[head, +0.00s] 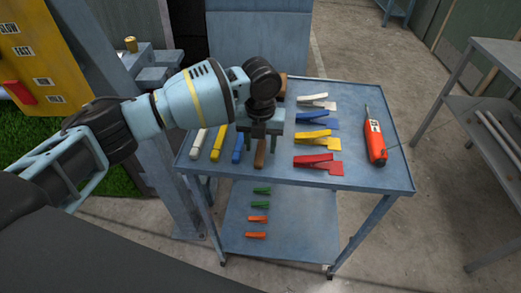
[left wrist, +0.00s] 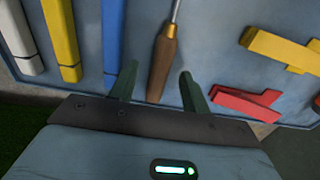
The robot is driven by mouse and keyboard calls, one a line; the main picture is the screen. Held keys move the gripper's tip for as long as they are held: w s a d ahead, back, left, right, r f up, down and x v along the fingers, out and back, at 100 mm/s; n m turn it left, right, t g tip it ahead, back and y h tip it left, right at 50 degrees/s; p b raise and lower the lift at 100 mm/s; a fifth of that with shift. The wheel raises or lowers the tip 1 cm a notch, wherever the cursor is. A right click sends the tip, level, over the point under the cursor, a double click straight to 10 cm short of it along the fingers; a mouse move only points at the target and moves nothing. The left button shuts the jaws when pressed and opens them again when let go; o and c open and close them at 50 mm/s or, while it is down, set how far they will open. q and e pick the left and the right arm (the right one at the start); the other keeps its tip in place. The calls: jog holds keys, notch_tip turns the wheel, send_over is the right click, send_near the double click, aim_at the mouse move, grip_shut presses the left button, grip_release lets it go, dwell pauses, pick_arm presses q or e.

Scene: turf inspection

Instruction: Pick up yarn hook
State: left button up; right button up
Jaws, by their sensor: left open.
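The yarn hook (head: 260,155) lies on the top of the blue-grey cart, its brown wooden handle toward the near edge. In the left wrist view the yarn hook (left wrist: 162,65) shows its wooden handle and part of a thin metal shaft, which runs out of the top of the picture. My left gripper (head: 260,147) points down over the handle, open and empty. In the left wrist view its fingers (left wrist: 158,75) stand on either side of the handle, with a gap at both sides. In the head view the gripper hides the hook's far part.
White, yellow and blue bars (head: 217,143) lie left of the hook on the cart (head: 345,95). White, blue, yellow and red clamps (head: 318,160) lie to the right, then an orange tool (head: 375,140). Small green and orange clips (head: 258,219) lie on the lower shelf.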

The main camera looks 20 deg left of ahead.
pick_arm(q)
jog(key=shift+f, duration=0.35)
grip_shut()
jog(key=shift+r, duration=0.1)
